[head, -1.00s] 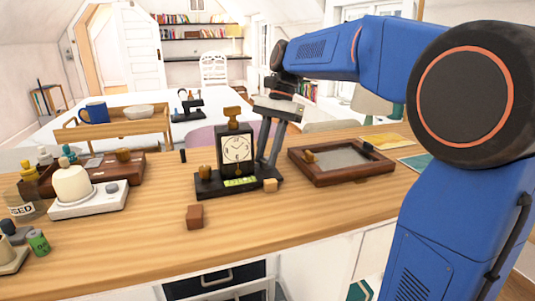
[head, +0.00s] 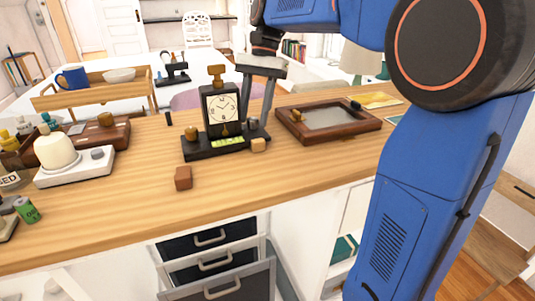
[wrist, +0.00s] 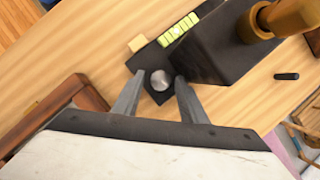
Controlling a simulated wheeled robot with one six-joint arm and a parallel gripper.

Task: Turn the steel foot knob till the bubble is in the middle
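The black clock (head: 221,104) stands on a dark base (head: 205,153) on the wooden counter. A yellow-green level vial (head: 228,141) lies along the base front; it also shows in the wrist view (wrist: 178,30). I cannot make out where its bubble sits. The round steel foot knob (wrist: 160,80) is on the base's end and also shows in the head view (head: 252,123). My gripper (wrist: 158,82) points down over that end. Its fingers are apart, one on each side of the knob, with gaps visible between them and it.
A brass-coloured knob (head: 191,133) is at the base's left end, and a pale wooden block (head: 258,145) is by its right front. A reddish block (head: 183,178) lies in front. A framed tray (head: 290,125) stands right, a white device (head: 75,168) left.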

